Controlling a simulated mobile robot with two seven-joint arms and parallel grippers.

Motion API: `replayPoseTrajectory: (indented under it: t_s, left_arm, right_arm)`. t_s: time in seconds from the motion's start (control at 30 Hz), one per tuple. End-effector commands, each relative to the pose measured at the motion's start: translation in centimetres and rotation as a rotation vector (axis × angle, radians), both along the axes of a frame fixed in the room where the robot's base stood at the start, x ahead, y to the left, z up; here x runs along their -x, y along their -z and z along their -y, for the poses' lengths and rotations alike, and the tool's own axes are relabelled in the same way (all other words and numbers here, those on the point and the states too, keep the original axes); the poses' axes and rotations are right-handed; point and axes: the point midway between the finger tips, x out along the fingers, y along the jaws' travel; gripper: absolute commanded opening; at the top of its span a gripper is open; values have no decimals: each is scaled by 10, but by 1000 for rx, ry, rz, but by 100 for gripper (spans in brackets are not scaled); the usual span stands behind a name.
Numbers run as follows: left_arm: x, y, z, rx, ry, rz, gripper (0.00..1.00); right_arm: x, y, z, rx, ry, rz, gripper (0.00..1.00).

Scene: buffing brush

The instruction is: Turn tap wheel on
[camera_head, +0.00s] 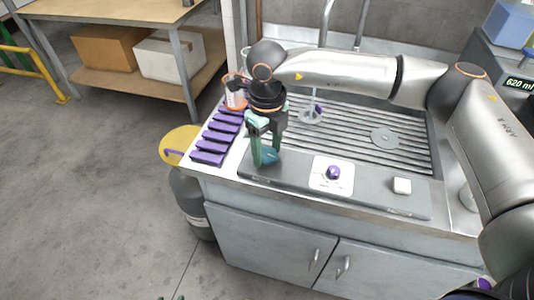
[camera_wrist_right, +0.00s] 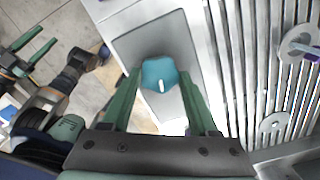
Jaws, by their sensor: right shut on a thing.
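The tap wheel is a teal, lobed knob with a white mark (camera_wrist_right: 160,74), on the grey panel along the sink's front edge. In the head view the teal wheel (camera_head: 270,157) is partly hidden by my fingers. My right gripper (camera_head: 266,158) points down over it, with its green fingers on either side. In the wrist view my right gripper (camera_wrist_right: 160,80) is shut on the wheel. The white mark points towards the gripper's palm. My left gripper (camera_wrist_right: 28,52) shows in the wrist view, away from the sink, with its fingers apart and empty.
A purple knob on a white plate (camera_head: 333,173) and a white square button (camera_head: 402,186) sit right of the wheel. Purple blocks (camera_head: 213,145) line the left edge. The ribbed sink (camera_head: 350,125) lies beyond the panel.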

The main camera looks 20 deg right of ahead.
Motion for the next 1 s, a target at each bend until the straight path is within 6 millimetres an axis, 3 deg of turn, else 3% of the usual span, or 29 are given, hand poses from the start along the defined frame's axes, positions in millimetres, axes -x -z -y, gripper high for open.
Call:
replayPoseTrajectory:
  t_s: [0.4, 0.97, 1.0]
  left_arm:
    - [0, 19, 0, 0, 0, 0, 50]
    - [0, 20, 0, 0, 0, 0, 50]
    - [0, 20, 0, 0, 0, 0, 50]
  right_arm:
    - [-1, 0, 0, 0, -213, 2, 5]
    - [-1, -1, 0, 1, -251, 3, 5]
    - [-1, -1, 0, 1, -251, 3, 61]
